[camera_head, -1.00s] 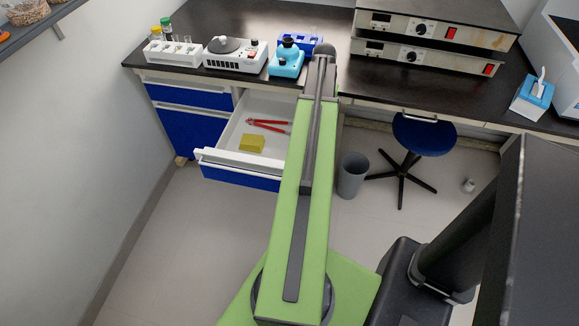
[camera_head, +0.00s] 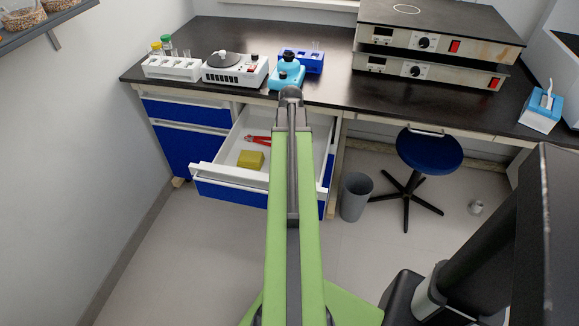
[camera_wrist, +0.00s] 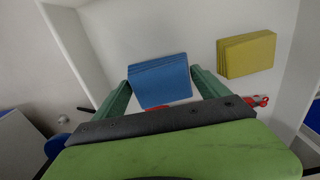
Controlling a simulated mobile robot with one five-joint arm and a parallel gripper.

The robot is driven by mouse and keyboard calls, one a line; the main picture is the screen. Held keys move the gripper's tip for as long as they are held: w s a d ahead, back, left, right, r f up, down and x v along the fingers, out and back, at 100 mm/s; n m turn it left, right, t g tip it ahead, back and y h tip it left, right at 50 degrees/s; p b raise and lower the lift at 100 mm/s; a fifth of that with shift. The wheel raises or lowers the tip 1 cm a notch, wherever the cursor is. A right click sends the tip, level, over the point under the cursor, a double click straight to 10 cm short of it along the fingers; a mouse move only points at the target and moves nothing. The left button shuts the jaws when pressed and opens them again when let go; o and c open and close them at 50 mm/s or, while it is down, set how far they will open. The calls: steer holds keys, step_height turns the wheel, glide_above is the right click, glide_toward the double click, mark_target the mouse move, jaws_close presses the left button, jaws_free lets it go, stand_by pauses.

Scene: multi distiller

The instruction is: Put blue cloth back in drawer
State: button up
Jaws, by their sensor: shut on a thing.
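The blue cloth (camera_wrist: 160,85), a folded stack, is between the two fingers of my gripper (camera_wrist: 160,76) in the wrist view. My gripper is shut on it. The cloth and gripper are over the inside of the open white drawer (camera_wrist: 95,45); I cannot tell their height above its floor. In the head view the open drawer with its blue front (camera_head: 232,192) shows left of my green arm, which hides the gripper and the cloth.
A yellow cloth (camera_wrist: 246,54) lies in the drawer, also seen in the head view (camera_head: 251,160). A red-handled tool (camera_wrist: 257,101) lies there, partly hidden. A grey bin (camera_head: 355,197) and blue stool (camera_head: 429,152) stand right of the drawer. Lab devices stand on the black counter (camera_head: 335,88) above.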

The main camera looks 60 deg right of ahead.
step_height(320, 180, down, 4)
steer(key=b, duration=0.3)
steer(key=shift+r, duration=0.2)
steer(key=shift+f, duration=0.25)
steer(key=o, duration=1.1)
steer(key=shift+r, duration=0.1)
steer(key=shift+c, duration=0.2)
steer(key=shift+r, duration=0.1)
step_height(320, 180, up, 12)
steer(key=p, duration=1.2)
steer(key=shift+r, duration=0.15)
